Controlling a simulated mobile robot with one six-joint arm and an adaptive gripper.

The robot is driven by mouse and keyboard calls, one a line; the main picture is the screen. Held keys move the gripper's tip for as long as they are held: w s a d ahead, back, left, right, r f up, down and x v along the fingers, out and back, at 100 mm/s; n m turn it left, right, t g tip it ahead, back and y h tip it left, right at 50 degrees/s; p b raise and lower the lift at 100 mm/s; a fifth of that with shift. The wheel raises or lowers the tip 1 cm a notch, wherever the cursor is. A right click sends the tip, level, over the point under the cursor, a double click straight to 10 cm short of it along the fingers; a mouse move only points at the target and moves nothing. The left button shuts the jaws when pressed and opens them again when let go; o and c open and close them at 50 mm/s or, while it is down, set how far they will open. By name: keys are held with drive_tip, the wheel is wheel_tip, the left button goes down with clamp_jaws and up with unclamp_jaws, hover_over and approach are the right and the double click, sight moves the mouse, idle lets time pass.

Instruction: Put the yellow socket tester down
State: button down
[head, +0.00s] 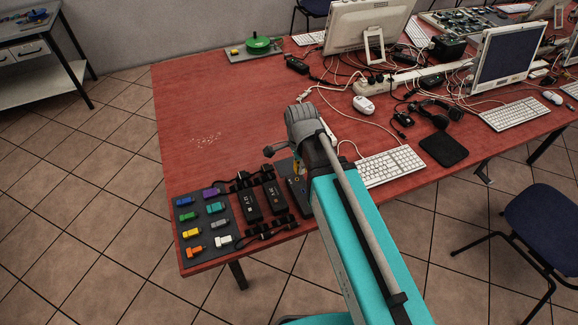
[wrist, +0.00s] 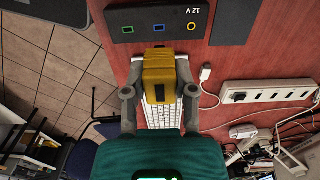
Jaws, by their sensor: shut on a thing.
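The yellow socket tester (wrist: 158,82) is a yellow block with a darker, brownish upper face in the wrist view. My gripper (wrist: 159,75) is shut on it, one grey finger on each side. My arm hides most of the gripper there. A dark panel marked 12 V (wrist: 172,20), with green, blue and yellow-ringed sockets, lies just beyond the tester in the wrist view. I cannot tell how high the tester is above the red table.
A dark mat (head: 207,250) with several coloured plugs and black adapters (head: 249,206) lie at the near left. A white keyboard (head: 391,166), a power strip (wrist: 262,92), cables and monitors crowd the right. The red table (head: 215,110) is largely bare at left.

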drive_tip(key=shift+w, duration=0.1)
drive_tip(key=w+a+f+b, duration=0.1)
drive_tip(key=w+f+b, duration=0.1)
drive_tip(key=w, duration=0.2)
drive_tip(key=w+a+f+b, duration=0.1)
drive_tip(key=w+f+b, duration=0.2)
drive_tip(key=w, duration=0.1)
drive_tip(key=w+a+f+b, duration=0.1)
drive_tip(key=w+f+b, duration=0.2)
drive_tip(key=w, duration=0.1)
drive_tip(key=shift+f, duration=0.2)
drive_tip(key=shift+w+a+f+b, duration=0.1)
drive_tip(key=shift+w+f+b, duration=0.2)
drive_tip(key=shift+b, duration=0.25)
drive_tip(key=shift+w+a+f+b, duration=0.1)
drive_tip(key=shift+w+f+b, duration=0.35)
drive_tip(key=shift+f+b, duration=1.55)
drive_tip(key=shift+f, duration=0.05)
drive_tip(key=shift+f, duration=0.15)
drive_tip(key=shift+c, duration=2.1)
unclamp_jaws()
